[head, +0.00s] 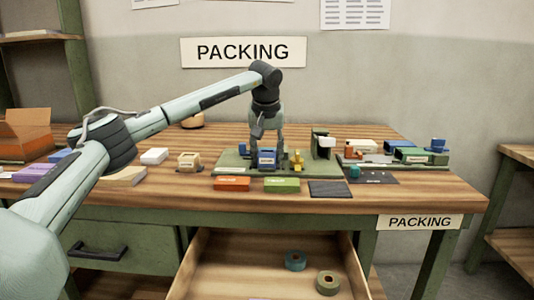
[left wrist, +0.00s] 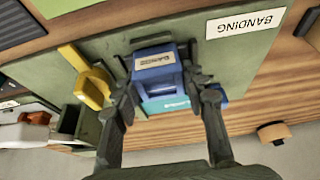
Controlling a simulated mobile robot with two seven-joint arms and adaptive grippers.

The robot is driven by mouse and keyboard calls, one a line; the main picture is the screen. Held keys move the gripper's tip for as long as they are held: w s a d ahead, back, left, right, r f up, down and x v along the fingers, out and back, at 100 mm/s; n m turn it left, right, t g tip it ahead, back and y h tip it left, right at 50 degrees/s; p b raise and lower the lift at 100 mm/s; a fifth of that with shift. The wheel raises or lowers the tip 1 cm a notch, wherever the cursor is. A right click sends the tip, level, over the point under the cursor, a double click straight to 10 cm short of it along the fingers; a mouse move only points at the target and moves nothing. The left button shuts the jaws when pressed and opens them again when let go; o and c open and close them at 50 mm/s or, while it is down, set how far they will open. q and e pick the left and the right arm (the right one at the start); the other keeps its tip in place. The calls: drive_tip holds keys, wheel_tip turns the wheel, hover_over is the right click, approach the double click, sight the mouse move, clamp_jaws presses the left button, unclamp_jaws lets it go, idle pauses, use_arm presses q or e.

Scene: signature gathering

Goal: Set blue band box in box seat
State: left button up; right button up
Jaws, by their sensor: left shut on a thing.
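A blue box (head: 267,158) with a pale label stands over the green board (head: 232,160) in the middle of the table. It also shows in the left wrist view (left wrist: 153,70), with a teal part near the gripper. My left gripper (head: 266,146) comes down from above and is shut on the blue box. In the left wrist view its fingers (left wrist: 163,92) flank the box on both sides. The box seat is not clearly visible, and I cannot tell whether the box touches the board. My right gripper is not in view.
A yellow part (head: 297,160) and a green upright fixture (head: 323,146) stand right of the box. An orange box (head: 231,184) and a green box (head: 282,185) lie in front of the board. An open drawer (head: 250,270) holds two tape rolls.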

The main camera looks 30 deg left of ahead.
use_arm(q)
drive_tip(key=o, duration=1.3)
drive_tip(key=v, duration=1.2)
drive_tip(key=shift+r, duration=0.1)
